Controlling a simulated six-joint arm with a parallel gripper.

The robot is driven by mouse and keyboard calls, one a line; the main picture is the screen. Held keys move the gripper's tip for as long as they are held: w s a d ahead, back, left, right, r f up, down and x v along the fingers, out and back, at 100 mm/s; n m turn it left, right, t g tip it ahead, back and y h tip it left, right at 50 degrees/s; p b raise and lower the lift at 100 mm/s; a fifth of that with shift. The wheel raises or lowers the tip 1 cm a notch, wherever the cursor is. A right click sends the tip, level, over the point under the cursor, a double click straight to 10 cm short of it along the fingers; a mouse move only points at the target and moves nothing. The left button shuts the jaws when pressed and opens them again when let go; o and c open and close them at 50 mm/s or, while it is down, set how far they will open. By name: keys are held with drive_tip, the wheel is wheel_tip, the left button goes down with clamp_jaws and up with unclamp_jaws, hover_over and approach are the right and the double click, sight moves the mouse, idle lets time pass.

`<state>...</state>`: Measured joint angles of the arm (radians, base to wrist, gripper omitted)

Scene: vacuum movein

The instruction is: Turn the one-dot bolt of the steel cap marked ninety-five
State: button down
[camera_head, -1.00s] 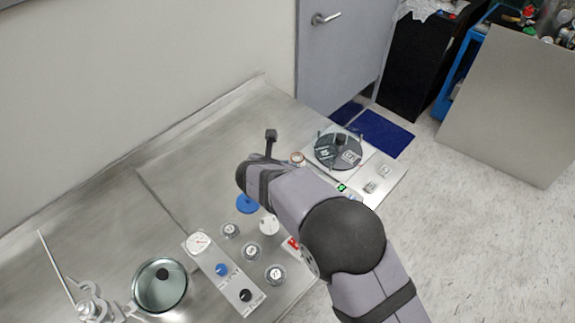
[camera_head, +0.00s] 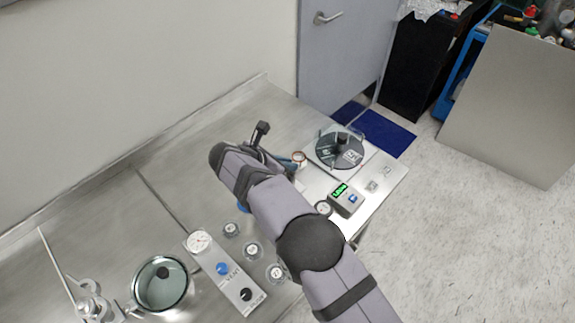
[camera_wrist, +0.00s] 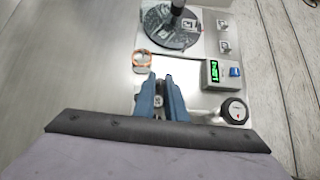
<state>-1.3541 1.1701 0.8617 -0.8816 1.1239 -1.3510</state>
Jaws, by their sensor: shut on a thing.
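Several round steel caps stand in a row on the bench in the head view: an upper cap (camera_head: 231,229), a middle cap (camera_head: 253,250) and a lower cap (camera_head: 276,272). Their marks and bolt dots are too small to read, so I cannot tell which is ninety-five. My gripper (camera_wrist: 162,82) points away from the caps, toward the far end of the bench. Its blue fingers are shut on a small metal piece (camera_wrist: 158,104), mostly hidden between them. In the head view my arm largely hides the gripper.
Beyond the fingers are a copper-ringed jar (camera_wrist: 142,59) and a dark round plate (camera_head: 339,150) with posts. A green-display box (camera_head: 346,198) and a round dial (camera_head: 323,208) stand nearby. A panel with knobs (camera_head: 222,268) and a glass-lidded pot (camera_head: 161,285) are at lower left.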

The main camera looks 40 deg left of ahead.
drive_tip(key=shift+r, duration=0.1)
idle(0.3)
drive_tip(key=c, duration=2.1)
unclamp_jaws()
drive_tip(key=shift+s, duration=0.1)
drive_tip(key=b+v, duration=0.2)
drive_tip(key=v, duration=0.3)
drive_tip(key=shift+s+r, duration=0.25)
drive_tip(key=shift+s, duration=0.05)
drive_tip(key=shift+s+r+b, duration=0.4)
drive_tip(key=shift+s+r, duration=0.05)
drive_tip(key=shift+r, duration=0.15)
drive_tip(key=shift+o, duration=1.5)
drive_tip(key=shift+f+b, duration=0.1)
drive_tip(key=shift+b, duration=0.5)
